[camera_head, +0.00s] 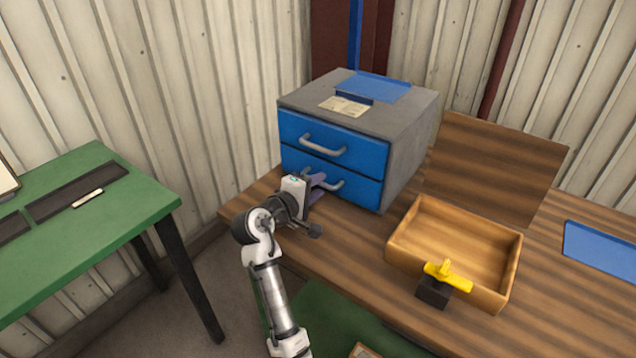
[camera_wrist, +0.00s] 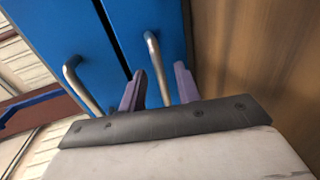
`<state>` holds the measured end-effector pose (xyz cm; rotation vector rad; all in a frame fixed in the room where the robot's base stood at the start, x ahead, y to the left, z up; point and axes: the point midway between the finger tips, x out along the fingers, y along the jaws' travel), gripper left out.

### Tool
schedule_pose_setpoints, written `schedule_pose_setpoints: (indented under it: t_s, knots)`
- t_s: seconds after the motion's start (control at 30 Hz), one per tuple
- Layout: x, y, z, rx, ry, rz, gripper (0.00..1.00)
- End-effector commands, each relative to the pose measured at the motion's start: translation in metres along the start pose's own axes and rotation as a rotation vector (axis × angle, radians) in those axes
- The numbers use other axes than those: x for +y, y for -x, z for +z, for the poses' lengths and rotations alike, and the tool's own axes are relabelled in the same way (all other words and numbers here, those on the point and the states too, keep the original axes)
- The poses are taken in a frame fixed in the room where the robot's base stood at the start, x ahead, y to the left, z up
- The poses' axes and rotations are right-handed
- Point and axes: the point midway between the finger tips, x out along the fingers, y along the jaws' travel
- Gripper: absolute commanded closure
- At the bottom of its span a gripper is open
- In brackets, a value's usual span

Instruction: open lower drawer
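The grey cabinet (camera_head: 412,130) has two blue drawers, both flush with its front. The lower drawer (camera_head: 361,191) has a curved metal handle (camera_head: 334,184), partly hidden by my gripper in the head view. In the wrist view, the lower drawer (camera_wrist: 144,14) and its handle (camera_wrist: 156,62) lie ahead. My gripper (camera_head: 318,186) is at the left part of this handle. Its two purple fingers (camera_wrist: 160,88) stand apart with the handle between them, and gaps seem to show on both sides. The upper drawer (camera_head: 334,140) has a similar handle (camera_head: 323,146).
Right of the cabinet on the wooden bench (camera_head: 345,240) are an open wooden box (camera_head: 455,215) and a yellow-handled black object (camera_head: 436,291). A blue sheet (camera_head: 603,246) lies far right. A green table (camera_head: 90,225) stands left. The bench before the drawers looks clear except for my arm.

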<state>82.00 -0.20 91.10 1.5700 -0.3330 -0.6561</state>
Motion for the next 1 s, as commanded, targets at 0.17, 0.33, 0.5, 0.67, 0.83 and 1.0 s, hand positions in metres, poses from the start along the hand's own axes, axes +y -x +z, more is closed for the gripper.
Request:
schedule_pose_setpoints:
  t_s: [0.17,0.33,0.5,0.67,0.83,1.0]
  knots:
    - [0.0004,-0.0103,0.0003,-0.001,0.0,0.0,0.68]
    - [0.0001,-0.011,0.0001,0.001,-0.001,0.001,0.68]
    - [0.0001,-0.0108,0.0001,0.0,-0.001,0.0,0.78]
    - [0.0,-0.0107,0.0001,0.001,-0.001,0.0,0.99]
    - [0.0,-0.0106,0.0001,0.0,-0.001,0.0,1.0]
    - [-0.0001,-0.01,0.0,0.001,0.0,0.0,1.0]
